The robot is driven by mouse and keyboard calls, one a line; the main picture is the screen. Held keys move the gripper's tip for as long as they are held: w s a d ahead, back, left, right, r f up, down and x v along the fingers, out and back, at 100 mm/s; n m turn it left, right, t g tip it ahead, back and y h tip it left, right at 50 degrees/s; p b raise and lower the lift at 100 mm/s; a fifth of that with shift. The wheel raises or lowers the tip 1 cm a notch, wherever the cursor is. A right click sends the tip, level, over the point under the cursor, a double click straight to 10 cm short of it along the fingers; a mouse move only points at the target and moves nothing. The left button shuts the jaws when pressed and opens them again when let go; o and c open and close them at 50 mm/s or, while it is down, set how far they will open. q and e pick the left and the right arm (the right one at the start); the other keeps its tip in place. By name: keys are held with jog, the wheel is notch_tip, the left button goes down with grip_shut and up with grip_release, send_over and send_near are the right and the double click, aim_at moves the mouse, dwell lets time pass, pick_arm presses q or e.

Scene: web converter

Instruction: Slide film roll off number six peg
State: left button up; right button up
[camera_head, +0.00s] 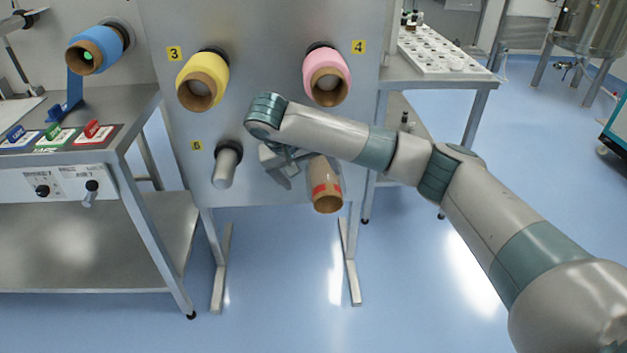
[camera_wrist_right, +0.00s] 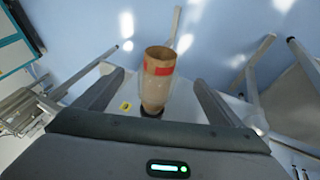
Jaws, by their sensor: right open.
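The film roll (camera_head: 325,185) at the lower right of the grey panel is a brown core with clear film and a red band. It sticks out toward me and tilts down. Its peg and label are hidden behind my arm in the head view. My right gripper (camera_head: 284,166) is at the roll's left side. In the right wrist view the film roll (camera_wrist_right: 157,85) stands between the two spread fingers, with a gap on each side. The dark base of the peg and a yellow label show behind it. My left gripper is in neither view.
The panel (camera_head: 270,30) also bears a yellow roll (camera_head: 203,82) on peg 3, a pink roll (camera_head: 327,75) on peg 4 and a bare peg 5 (camera_head: 227,167). A blue roll (camera_head: 95,48) is at the left. Steel tables flank the panel. The floor in front is clear.

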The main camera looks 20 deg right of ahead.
jog(key=shift+f, duration=0.15)
send_near(331, 204)
jog(key=x, duration=0.5)
jog(key=shift+s+f+b, duration=0.15)
jog(key=shift+b, duration=0.25)
jog(key=shift+d+f, duration=0.25)
jog(key=shift+f, duration=0.15)
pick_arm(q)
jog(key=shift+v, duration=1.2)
pick_arm(e)
jog(key=shift+w, duration=0.2)
jog(key=c, duration=1.5)
jog(key=o, duration=0.6)
jog(key=c, duration=1)
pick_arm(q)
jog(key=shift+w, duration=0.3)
